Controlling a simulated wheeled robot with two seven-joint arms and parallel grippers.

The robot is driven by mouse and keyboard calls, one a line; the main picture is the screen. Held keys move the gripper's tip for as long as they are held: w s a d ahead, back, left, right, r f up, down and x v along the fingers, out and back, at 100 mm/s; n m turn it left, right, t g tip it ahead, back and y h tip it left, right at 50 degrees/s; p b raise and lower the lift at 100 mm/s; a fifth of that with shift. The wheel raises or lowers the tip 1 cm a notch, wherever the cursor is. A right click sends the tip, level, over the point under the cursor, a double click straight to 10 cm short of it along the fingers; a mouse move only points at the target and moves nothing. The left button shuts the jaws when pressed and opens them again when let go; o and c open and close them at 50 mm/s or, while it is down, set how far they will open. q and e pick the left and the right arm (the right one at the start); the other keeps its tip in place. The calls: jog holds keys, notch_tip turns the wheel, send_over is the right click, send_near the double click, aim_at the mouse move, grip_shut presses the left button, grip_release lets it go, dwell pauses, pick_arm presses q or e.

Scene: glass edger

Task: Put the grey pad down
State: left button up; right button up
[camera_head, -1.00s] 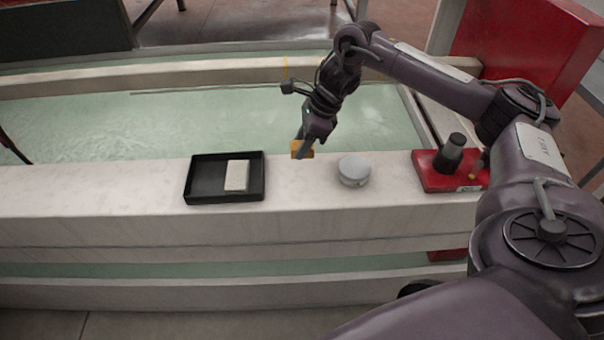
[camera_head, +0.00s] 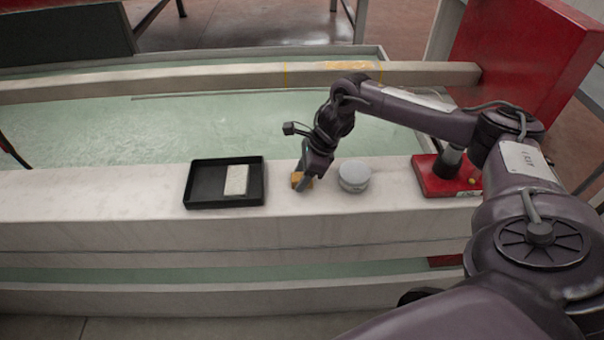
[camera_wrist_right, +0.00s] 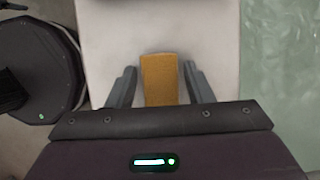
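A pale grey pad (camera_head: 236,180) lies in the black tray (camera_head: 194,188) on the pale ledge, left of my right gripper. My right gripper (camera_head: 303,184) is low over the ledge at an orange-brown block (camera_head: 296,178). In the right wrist view, my right gripper (camera_wrist_right: 161,88) has its fingers apart, one on each side of the block (camera_wrist_right: 160,78), with a gap on both sides. The block appears to rest on the ledge. My left gripper is not in view.
A round light-grey tin (camera_head: 354,176) stands just right of my right gripper. A red tray (camera_head: 432,184) with a dark bottle (camera_head: 448,161) is further right. Behind the ledge is a trough of greenish water (camera_head: 220,125). The ledge's left part is clear.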

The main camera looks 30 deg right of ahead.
jog(key=shift+o, duration=0.8)
jog(key=shift+d+r, duration=0.1)
jog(key=shift+r, duration=0.1)
jog(key=v, duration=1.1)
jog(key=shift+r, duration=0.3)
jog(key=shift+s, duration=0.1)
